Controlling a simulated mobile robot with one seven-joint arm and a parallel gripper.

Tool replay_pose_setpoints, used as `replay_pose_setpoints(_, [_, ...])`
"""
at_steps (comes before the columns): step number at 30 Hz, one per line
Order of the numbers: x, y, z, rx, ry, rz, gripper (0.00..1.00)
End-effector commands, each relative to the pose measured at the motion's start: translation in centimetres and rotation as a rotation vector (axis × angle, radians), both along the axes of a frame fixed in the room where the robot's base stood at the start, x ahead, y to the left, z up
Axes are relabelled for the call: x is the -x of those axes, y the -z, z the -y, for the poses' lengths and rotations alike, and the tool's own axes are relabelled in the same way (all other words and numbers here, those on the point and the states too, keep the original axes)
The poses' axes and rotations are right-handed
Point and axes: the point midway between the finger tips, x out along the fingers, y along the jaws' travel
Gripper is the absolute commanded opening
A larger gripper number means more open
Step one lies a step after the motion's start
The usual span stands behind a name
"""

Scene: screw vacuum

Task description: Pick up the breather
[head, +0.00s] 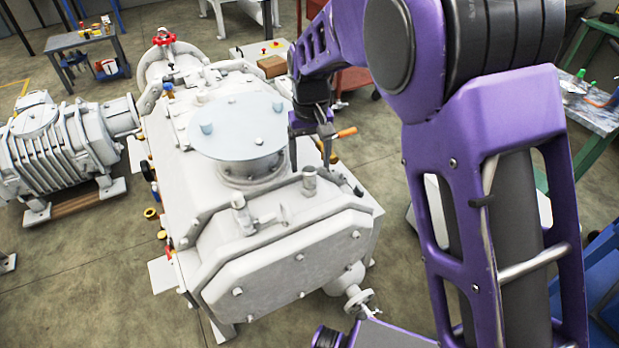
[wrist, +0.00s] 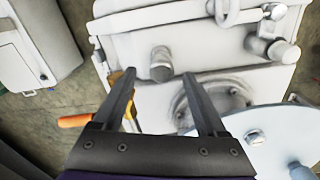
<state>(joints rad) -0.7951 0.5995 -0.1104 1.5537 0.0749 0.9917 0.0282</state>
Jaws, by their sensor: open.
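The breather appears to be the short grey upright cylinder (head: 309,180) on top of the large white machine (head: 190,245), right of the pale round lid (head: 238,128). In the wrist view it is the grey cylinder (wrist: 160,62) just beyond the fingertips, between their lines. My gripper (head: 312,130) is above the machine's right side, behind the breather in the head view. The gripper is open and empty; its fingers (wrist: 158,79) are apart in the wrist view. I cannot tell the exact height gap.
An orange-handled valve (head: 345,133) is beside the gripper; its handle also shows in the wrist view (wrist: 75,120). The round lid (wrist: 270,140) lies at lower right there. A ribbed machine (head: 65,145) stands at left.

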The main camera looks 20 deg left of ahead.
Motion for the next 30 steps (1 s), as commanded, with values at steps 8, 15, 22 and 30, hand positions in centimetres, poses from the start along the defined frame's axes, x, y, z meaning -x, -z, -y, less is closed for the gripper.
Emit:
replay_pose_setpoints(8, [0.1, 3.5, -0.2, 0.002, 0.0, -0.001, 0.75])
replay_pose_setpoints(15, [0.1, 3.7, -0.2, 0.001, 0.0, 0.0, 0.75])
replay_pose_setpoints(22, [0.1, 3.6, -0.2, 0.001, 0.0, 0.0, 0.35])
replay_pose_setpoints(30, [0.1, 3.6, -0.2, 0.001, 0.0, 0.001, 0.0])
